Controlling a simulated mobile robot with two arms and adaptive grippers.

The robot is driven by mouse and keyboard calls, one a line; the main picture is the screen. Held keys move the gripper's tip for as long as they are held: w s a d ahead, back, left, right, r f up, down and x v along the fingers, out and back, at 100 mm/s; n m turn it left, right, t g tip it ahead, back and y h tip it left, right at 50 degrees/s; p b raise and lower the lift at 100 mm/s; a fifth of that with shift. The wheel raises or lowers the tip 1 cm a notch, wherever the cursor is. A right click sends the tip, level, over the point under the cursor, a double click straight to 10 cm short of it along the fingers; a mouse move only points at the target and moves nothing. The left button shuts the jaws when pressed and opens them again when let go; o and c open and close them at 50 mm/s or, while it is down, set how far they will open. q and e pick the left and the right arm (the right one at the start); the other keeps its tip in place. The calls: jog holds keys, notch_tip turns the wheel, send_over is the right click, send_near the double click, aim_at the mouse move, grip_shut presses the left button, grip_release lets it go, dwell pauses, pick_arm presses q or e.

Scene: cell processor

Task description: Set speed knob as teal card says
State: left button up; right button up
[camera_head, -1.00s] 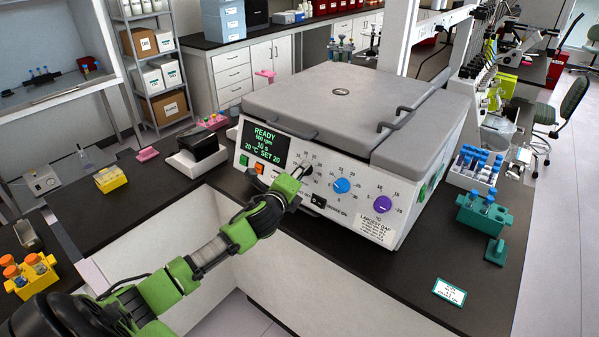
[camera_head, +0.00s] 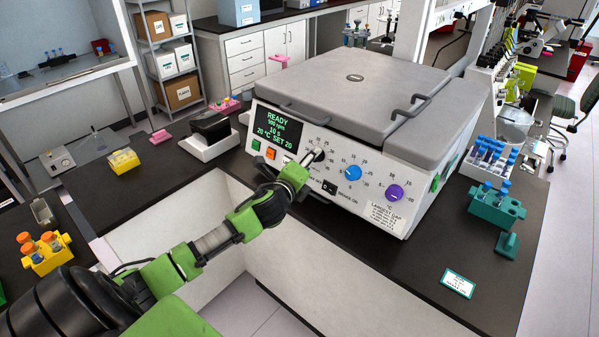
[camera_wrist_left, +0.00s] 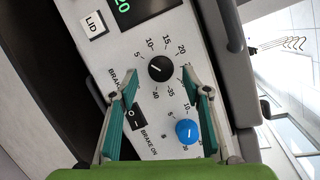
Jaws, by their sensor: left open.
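The centrifuge (camera_head: 340,100) has three knobs on its front. The black knob (camera_wrist_left: 161,68) has a number scale; its white mark points up-left near the 5. The blue knob (camera_wrist_left: 187,131) is beside it, and the purple knob (camera_head: 394,193) is farther right. The display (camera_head: 275,125) reads READY, 500 rpm, 10 s, 20 °C. My left gripper (camera_wrist_left: 159,76) is open, its fingertips on either side of the black knob; contact cannot be told. The teal-edged card (camera_head: 458,283) lies on the bench at the front right, its text too small to read. My right gripper is not in view.
A rocker switch (camera_wrist_left: 136,117) marked BRAKE sits under my left fingers. A LID button (camera_wrist_left: 94,24) is nearby. Grey handles stick out from the lid edge. A teal tube rack (camera_head: 496,207) stands right of the centrifuge.

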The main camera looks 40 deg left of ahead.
pick_arm(q)
jog(key=v, duration=1)
